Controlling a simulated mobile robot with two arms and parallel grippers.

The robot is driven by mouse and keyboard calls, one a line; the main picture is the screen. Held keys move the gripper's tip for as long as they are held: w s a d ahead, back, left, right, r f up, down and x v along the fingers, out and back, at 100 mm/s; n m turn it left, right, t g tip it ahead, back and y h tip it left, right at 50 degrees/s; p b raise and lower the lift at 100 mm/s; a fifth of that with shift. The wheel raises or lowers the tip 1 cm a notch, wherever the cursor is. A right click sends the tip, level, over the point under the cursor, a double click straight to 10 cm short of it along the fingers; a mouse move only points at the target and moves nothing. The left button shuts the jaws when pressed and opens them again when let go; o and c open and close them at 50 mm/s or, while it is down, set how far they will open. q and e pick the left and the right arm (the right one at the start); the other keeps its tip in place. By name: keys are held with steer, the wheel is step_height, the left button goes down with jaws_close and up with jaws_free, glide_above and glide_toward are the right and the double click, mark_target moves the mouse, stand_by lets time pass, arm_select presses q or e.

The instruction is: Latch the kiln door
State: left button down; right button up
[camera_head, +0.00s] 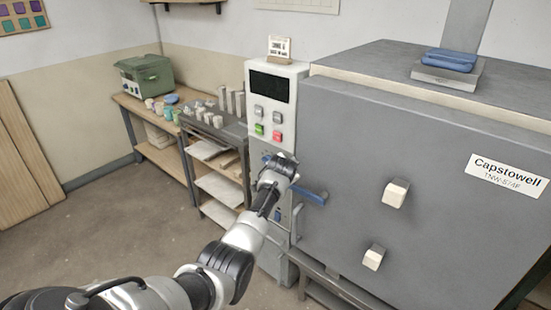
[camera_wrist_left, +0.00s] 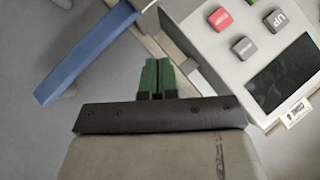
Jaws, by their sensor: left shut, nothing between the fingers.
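The grey kiln door (camera_head: 350,150) fills the right of the head view and appears closed against the kiln body. A blue latch handle (camera_head: 312,196) sticks out at the door's left edge, below the control panel. It also shows as a blue bar in the left wrist view (camera_wrist_left: 88,55). My left gripper (camera_head: 284,163) is in front of the seam between panel and door, just left of and above the handle. Its green fingertips (camera_wrist_left: 157,72) are together with nothing between them, apart from the bar. Part of the handle's mount is hidden. My right gripper is not in view.
The control panel (camera_head: 272,120) with colored buttons stands directly behind my left gripper; it also shows in the left wrist view (camera_wrist_left: 235,20). Two pale blocks (camera_head: 396,193) protrude from the door. A cart with small pots (camera_head: 215,122) stands left. The floor at left is clear.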

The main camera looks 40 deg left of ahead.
arm_select(q)
steer(key=s+r+b, duration=0.1)
steer(key=s+r, duration=0.4)
steer(key=s, duration=0.1)
steer(key=shift+s+a+r+b, duration=0.2)
steer(key=shift+r+b, duration=0.1)
steer(key=shift+r, duration=0.1)
